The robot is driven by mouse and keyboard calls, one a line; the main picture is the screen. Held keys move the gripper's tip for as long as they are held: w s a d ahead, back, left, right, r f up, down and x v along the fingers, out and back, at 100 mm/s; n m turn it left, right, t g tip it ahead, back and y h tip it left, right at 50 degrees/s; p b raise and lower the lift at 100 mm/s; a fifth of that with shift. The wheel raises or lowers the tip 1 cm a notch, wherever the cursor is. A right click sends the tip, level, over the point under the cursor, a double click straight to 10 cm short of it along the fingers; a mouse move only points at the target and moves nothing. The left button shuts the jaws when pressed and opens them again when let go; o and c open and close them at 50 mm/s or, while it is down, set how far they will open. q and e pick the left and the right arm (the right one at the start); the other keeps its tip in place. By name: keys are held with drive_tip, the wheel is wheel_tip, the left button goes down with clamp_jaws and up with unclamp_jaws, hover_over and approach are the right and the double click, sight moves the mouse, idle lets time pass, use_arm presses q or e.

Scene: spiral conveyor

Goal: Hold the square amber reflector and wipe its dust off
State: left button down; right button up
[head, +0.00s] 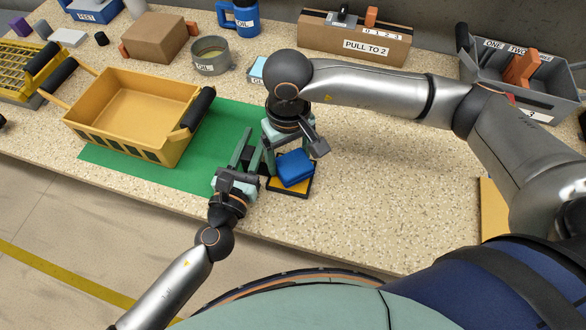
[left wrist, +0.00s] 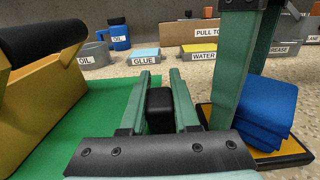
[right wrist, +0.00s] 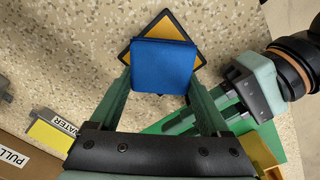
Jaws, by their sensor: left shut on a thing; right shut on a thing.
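The square amber reflector (head: 290,189) has a black frame and lies low over the counter right of the green mat. It also shows in the right wrist view (right wrist: 164,23), mostly covered by a folded blue cloth (head: 294,168). My right gripper (head: 286,157) comes from above and is shut on the cloth (right wrist: 163,67), which rests over the reflector. My left gripper (head: 254,148) is beside the reflector's left side, its fingers around a black block (left wrist: 160,110). Whether that block joins the reflector is hidden. I cannot make out dust on the visible amber.
A yellow bin (head: 130,115) with black handles stands on the green mat (head: 200,172) at left. An oil tin (head: 212,55), a "PULL TO 2" box (head: 352,38) and a grey bin (head: 520,85) stand behind. The counter right of the reflector is clear.

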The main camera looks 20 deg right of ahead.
sight(306, 159)
drive_tip(key=shift+f, duration=0.4)
idle(0.8)
drive_tip(key=shift+s+d+r, duration=0.1)
drive_tip(key=shift+s+d, duration=0.4)
drive_tip(key=shift+d, duration=0.25)
drive_tip(key=shift+s+d+r, duration=0.1)
drive_tip(key=shift+s+d, duration=0.35)
drive_tip(key=shift+d, duration=0.3)
drive_tip(key=shift+w+a+f, duration=0.1)
drive_tip(key=shift+w+a+f, duration=0.1)
drive_tip(key=shift+w+a, duration=0.35)
drive_tip(key=shift+a, duration=0.25)
drive_tip(key=shift+w+a+r, duration=0.1)
drive_tip(key=shift+w+a, duration=0.3)
drive_tip(key=shift+a, duration=0.35)
drive_tip(key=shift+w+a+f, duration=0.1)
drive_tip(key=shift+w+a, duration=0.35)
drive_tip(key=shift+a, duration=0.25)
drive_tip(key=shift+r, duration=0.25)
drive_tip(key=shift+w+a, duration=0.2)
drive_tip(key=shift+a, duration=0.15)
